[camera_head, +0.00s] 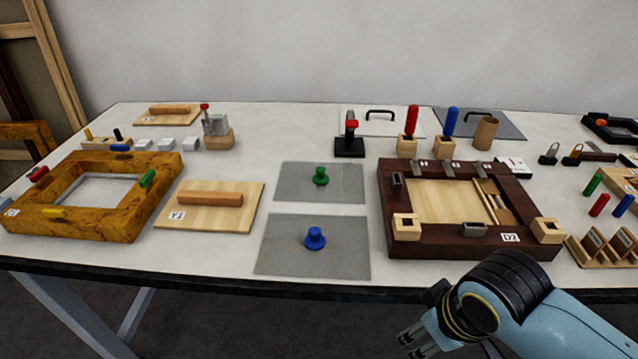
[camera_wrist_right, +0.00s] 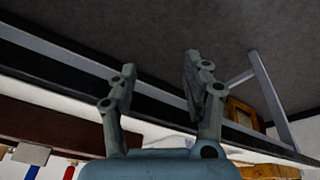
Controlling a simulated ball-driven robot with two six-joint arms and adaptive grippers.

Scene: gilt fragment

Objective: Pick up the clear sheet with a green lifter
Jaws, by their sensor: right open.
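The clear sheet (camera_head: 298,182) with a green lifter (camera_head: 320,175) lies flat on the table, left of the dark frame. A similar sheet (camera_head: 283,258) with a blue lifter (camera_head: 315,238) lies just in front of it. My right gripper (camera_head: 408,343) is in front of the table's near edge at the lower right, away from both sheets. In the right wrist view its two fingers (camera_wrist_right: 160,78) are spread with nothing between them. My left gripper is not in view.
A dark wooden frame (camera_head: 388,222) stands right of the sheets. A wooden board with a handle (camera_head: 232,219) and a burl-wood frame (camera_head: 118,228) lie left. Red-handled and blue-handled tools in blocks (camera_head: 407,142) stand behind. The table's front edge (camera_head: 200,282) is black.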

